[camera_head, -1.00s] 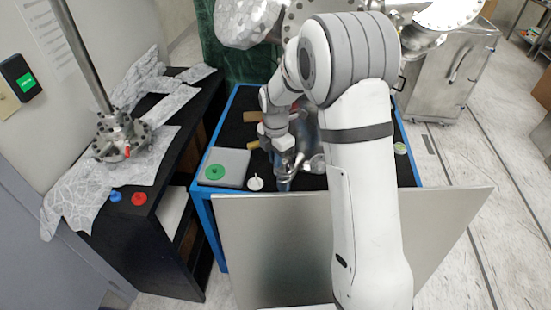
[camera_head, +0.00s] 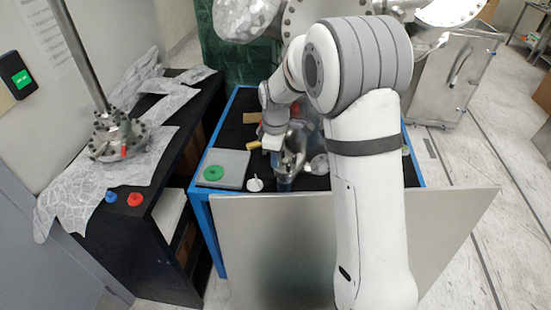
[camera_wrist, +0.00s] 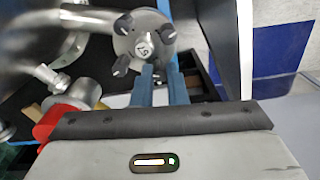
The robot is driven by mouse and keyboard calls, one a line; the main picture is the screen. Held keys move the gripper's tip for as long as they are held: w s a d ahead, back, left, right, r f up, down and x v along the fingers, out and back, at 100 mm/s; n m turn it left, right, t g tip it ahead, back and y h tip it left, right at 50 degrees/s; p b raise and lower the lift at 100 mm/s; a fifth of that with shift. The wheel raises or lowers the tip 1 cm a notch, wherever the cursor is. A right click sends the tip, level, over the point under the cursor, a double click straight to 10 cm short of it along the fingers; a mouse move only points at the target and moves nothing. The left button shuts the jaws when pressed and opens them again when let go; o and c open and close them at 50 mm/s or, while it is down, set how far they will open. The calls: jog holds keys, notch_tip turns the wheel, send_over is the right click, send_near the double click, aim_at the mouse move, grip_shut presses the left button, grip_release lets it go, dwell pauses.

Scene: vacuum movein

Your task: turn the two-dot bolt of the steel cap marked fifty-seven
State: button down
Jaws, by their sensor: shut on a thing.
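The steel cap (camera_wrist: 145,38) shows in the wrist view as a round metal face with an upside-down 57 label and dark bolts around its rim. My gripper (camera_wrist: 160,72) has its two blue fingers at the cap's lower edge, shut on a bolt there. The fingers hide most of that bolt, and I cannot make out its dots. Another dark bolt (camera_wrist: 121,65) stands at the cap's lower left. In the head view my gripper (camera_head: 285,182) is low over the blue-framed table, and my arm hides part of the cap area.
In the wrist view a red part (camera_wrist: 62,118) and a metal ring (camera_wrist: 73,45) lie left of the cap. A grey panel (camera_head: 270,240) stands in front.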

jog(key=shift+m, duration=0.9)
jog(key=c, duration=1.4)
grip_release()
jog(key=shift+c, duration=0.2)
jog(key=shift+r+b, duration=0.45)
jog(key=shift+r, duration=3.5)
